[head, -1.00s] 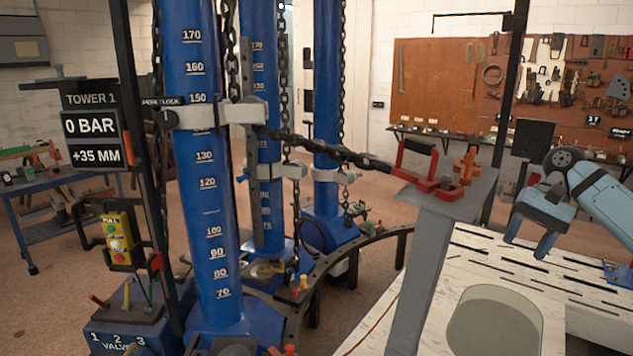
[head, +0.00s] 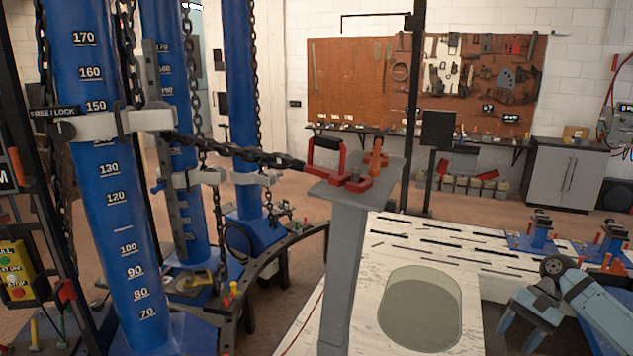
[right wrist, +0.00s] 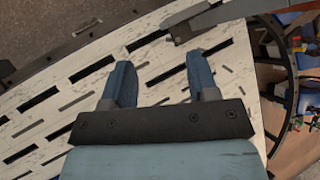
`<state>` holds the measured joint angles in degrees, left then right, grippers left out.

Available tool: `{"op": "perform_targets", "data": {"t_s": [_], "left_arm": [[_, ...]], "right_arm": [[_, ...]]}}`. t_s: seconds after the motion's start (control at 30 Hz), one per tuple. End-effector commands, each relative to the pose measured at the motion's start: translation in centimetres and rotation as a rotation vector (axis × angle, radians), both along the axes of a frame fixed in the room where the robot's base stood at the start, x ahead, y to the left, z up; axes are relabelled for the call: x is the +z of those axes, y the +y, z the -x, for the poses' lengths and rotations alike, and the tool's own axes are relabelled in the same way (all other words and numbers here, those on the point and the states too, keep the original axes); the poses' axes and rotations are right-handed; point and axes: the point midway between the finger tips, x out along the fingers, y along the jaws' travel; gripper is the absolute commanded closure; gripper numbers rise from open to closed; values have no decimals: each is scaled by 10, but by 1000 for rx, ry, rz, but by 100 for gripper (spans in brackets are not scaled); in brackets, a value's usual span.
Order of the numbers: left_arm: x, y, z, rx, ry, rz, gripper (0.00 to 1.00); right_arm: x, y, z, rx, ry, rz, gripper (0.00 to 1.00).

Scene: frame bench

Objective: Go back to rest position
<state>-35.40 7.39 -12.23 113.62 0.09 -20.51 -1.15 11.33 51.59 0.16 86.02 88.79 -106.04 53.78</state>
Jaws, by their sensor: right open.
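My right gripper (head: 523,322) is at the lower right of the head view, above the right part of the white slotted bench top (head: 430,250). In the right wrist view its two blue fingers (right wrist: 160,80) stand apart with nothing between them, over the slotted white surface (right wrist: 95,70). It touches nothing that I can see. My left gripper is in neither view.
A grey post (head: 345,230) with a red clamp (head: 340,175) on its top plate stands left of my right gripper. A chain (head: 240,153) runs from it to the blue towers (head: 115,200). The bench top has an oval opening (head: 420,307). Blue fixtures (head: 540,235) stand at its far right.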

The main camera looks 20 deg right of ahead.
Motion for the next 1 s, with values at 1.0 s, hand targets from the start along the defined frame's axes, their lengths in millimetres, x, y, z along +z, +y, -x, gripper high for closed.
{"op": "perform_targets", "data": {"t_s": [1.0], "left_arm": [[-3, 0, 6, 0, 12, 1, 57]], "right_arm": [[74, -118, -167, 1013, -1371, 1773, 46]]}}
